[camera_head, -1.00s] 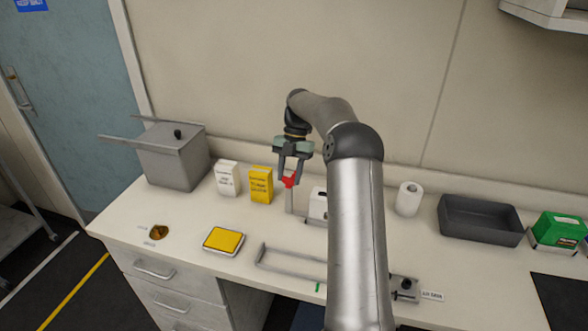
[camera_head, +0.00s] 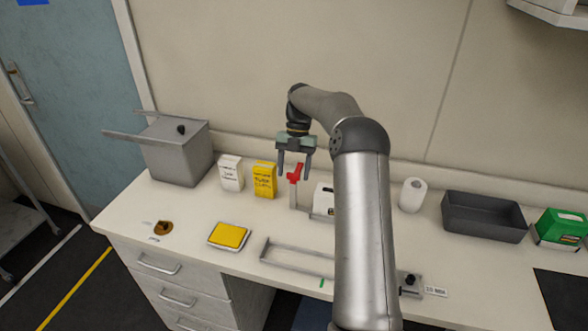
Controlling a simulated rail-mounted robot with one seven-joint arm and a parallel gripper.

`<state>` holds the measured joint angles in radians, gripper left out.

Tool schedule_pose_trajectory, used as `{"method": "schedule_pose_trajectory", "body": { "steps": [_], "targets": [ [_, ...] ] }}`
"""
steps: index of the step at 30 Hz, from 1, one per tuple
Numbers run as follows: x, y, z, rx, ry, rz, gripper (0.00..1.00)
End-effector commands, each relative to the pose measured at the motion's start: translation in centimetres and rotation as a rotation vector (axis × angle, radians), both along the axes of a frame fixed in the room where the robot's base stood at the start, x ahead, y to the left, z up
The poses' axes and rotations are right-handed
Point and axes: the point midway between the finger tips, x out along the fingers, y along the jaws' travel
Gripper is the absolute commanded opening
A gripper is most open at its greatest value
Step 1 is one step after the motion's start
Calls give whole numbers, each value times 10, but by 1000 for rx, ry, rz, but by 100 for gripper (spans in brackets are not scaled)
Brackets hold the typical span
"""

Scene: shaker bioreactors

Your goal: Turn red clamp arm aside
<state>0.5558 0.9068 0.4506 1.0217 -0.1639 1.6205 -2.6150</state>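The red clamp arm (camera_head: 295,173) sits on top of a thin grey upright post (camera_head: 293,195) on the bench. My gripper (camera_head: 294,175) points down with its two fingers apart, one on each side of the clamp arm in the picture. I cannot tell whether either finger touches it. The foot of the post meets a grey frame, partly hidden behind my arm. A white container (camera_head: 322,198) beside the post is also partly covered by my arm.
White (camera_head: 230,174) and yellow (camera_head: 264,180) boxes stand left of the post. A grey lidded bath (camera_head: 177,152) is farther left. A yellow-topped pad (camera_head: 229,236) and a grey rail frame (camera_head: 264,251) lie in front. A paper roll (camera_head: 412,195) and dark tray (camera_head: 484,217) are right.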

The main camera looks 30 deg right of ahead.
Motion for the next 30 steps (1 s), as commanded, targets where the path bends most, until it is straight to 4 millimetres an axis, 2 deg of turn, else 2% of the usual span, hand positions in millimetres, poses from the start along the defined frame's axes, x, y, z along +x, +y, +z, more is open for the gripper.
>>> {"method": "schedule_pose_trajectory", "body": {
  "steps": [6, 10, 24, 30],
  "targets": [
    [0, 0, 0, 0, 0, -1, 60],
    [4, -3, 8, 0, -1, -1, 60],
    [28, -23, 87, 0, -2, -2, 60],
    [31, -28, 105, 0, 4, -4, 60]
  ]
}}
